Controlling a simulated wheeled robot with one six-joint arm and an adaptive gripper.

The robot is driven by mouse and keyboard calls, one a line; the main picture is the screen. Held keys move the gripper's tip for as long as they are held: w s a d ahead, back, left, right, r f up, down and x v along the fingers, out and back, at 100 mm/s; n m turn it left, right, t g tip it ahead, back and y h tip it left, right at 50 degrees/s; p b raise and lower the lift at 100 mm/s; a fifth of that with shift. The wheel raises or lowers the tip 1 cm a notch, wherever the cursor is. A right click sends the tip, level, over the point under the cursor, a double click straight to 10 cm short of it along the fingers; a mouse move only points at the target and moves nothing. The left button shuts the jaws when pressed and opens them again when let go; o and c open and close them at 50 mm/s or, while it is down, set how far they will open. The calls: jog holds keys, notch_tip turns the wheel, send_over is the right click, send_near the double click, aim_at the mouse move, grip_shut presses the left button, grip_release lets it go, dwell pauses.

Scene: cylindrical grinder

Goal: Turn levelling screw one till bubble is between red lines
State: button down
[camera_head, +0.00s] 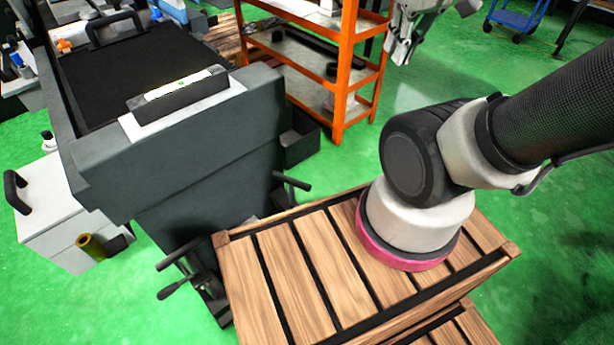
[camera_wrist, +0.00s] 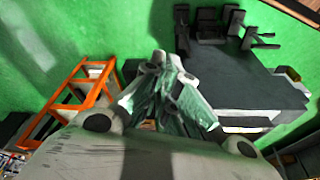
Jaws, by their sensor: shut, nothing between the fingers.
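A dark grey grinder (camera_head: 190,150) stands left of centre, and in the wrist view (camera_wrist: 250,88) it is at the right. A black level with a white top (camera_head: 178,96) lies on its top; a small green bubble spot shows, but red lines are too small to make out. Black T-handled screws show low on the machine, one at the right (camera_head: 291,181) and others at the front (camera_head: 178,262). Handles also show in the wrist view (camera_wrist: 262,40). Which is screw one, I cannot tell. My gripper (camera_head: 400,52) is shut and empty, apart from the screws; its fingers meet in the wrist view (camera_wrist: 160,62).
An orange shelf rack (camera_head: 345,70) stands behind, near my gripper. A wooden slatted crate (camera_head: 300,265) stands under my arm, close to the front screws. A white cabinet (camera_head: 45,215) is at the left. Green floor (camera_head: 325,170) is clear between the rack and crate.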

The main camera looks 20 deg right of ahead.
jog(key=w+a+f+m+g+y, duration=0.1)
jog(key=w+f+m+g, duration=0.2)
jog(key=f, duration=0.9)
jog(key=w+f+m+g+y, duration=0.1)
jog(key=w+f+m, duration=0.3)
jog(key=f, duration=0.8)
jog(key=w+a+f+m+g+y, duration=0.15)
jog(key=w+f, duration=0.35)
jog(key=f, duration=0.6)
jog(key=w+d+f+m+t+h, duration=0.1)
jog(key=w+f+m+t, duration=0.1)
jog(key=w+f+m, duration=0.3)
jog(key=s+a+f+n, duration=0.1)
jog(key=a+f, duration=0.4)
jog(key=f, duration=0.4)
jog(key=shift+s+a, duration=0.2)
jog(key=shift+s, duration=0.1)
jog(key=shift+r+g, duration=0.1)
jog(key=shift+g, duration=0.15)
